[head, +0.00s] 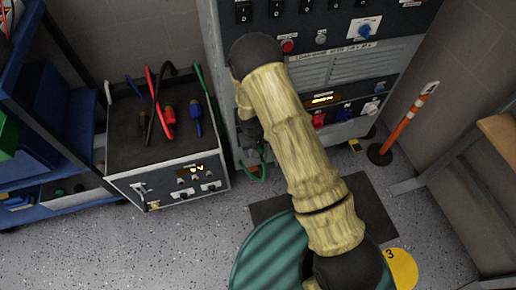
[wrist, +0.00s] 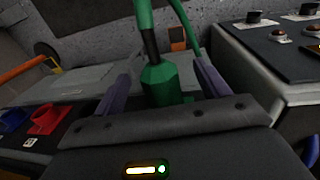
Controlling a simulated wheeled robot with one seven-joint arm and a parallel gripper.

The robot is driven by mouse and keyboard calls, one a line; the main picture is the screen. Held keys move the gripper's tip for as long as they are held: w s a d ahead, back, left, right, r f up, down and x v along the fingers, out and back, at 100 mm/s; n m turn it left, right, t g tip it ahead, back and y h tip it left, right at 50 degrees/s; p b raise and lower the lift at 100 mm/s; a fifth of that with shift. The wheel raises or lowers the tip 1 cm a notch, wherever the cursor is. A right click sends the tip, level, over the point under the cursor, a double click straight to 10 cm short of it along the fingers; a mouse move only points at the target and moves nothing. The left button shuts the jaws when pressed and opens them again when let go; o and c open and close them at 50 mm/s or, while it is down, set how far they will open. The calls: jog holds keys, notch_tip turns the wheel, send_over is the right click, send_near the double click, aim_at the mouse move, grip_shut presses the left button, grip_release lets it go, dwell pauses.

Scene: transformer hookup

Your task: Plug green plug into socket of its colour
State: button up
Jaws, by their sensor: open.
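The green plug (wrist: 170,82) stands between the two fingers of my gripper (wrist: 163,88) in the wrist view, with its green cable (wrist: 145,18) running up out of the picture. The fingers are open, one on each side of the plug. In the head view my gripper (head: 250,155) is low at the front left of the grey cabinet (head: 222,65), and part of a green cable (head: 263,172) loops beside it. The plug's front end is hidden behind the gripper body, so I cannot tell whether it sits in a socket. No green socket is visible.
Red (head: 319,119) and blue (head: 343,113) sockets are on the cabinet's lower front. A power supply box (head: 130,140) with red (head: 169,116) and blue (head: 196,122) plugs on top stands left. An orange post (head: 405,120) stands right.

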jog(key=shift+s+a+r+p, duration=0.1)
jog(key=shift+a+r+p, duration=0.05)
jog(key=shift+r+p, duration=0.9)
jog(key=shift+a+r+p, duration=0.15)
jog(key=shift+r+p, duration=0.75)
jog(key=shift+r, duration=0.4)
jog(key=shift+s+a+r+p, duration=0.1)
jog(key=shift+a+r+p, duration=0.05)
jog(key=shift+r+p, duration=0.9)
jog(key=shift+r, duration=0.15)
notch_tip(320, 180, up, 17)
jog(key=a+p, duration=0.2)
jog(key=p, duration=0.1)
jog(key=shift+s, duration=0.3)
jog(key=shift+r, duration=0.1)
